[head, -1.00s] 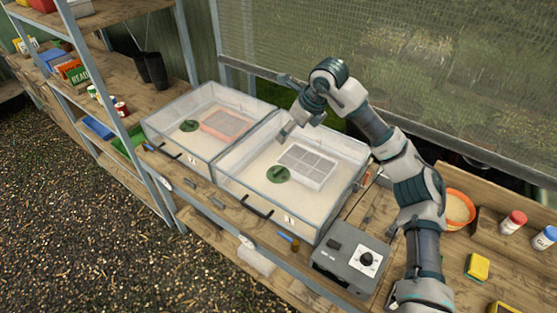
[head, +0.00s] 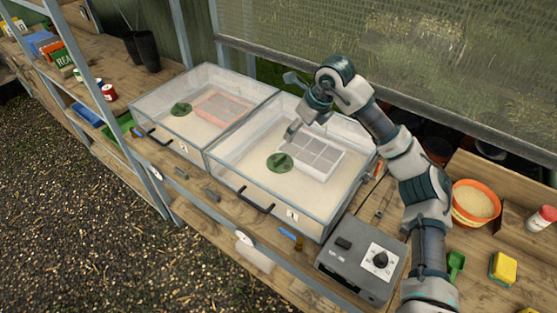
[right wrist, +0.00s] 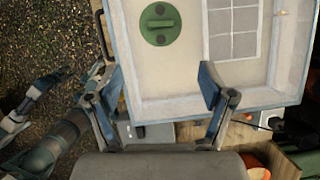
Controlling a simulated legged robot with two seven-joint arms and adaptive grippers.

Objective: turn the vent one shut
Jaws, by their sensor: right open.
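Two clear-lidded boxes stand side by side on the bench, the left box (head: 150,122) and the right box (head: 225,172). Each lid has a round green vent, the left vent (head: 181,109) and the right vent (head: 279,162). I cannot read which is numbered one. The right vent (right wrist: 160,24) has a raised bar across its disc, lying roughly sideways in the right wrist view. My right gripper (head: 291,105) is open and empty above the right box, behind the right vent and apart from it. Its spread fingers (right wrist: 162,80) frame the box edge below the vent.
A grey control box (head: 360,262) with a black knob stands before the right box. An orange bowl (head: 476,203), a yellow sponge (head: 503,268) and a green scoop (head: 456,264) lie at right. Shelving (head: 150,82) stands at left. A mesh-like window is behind.

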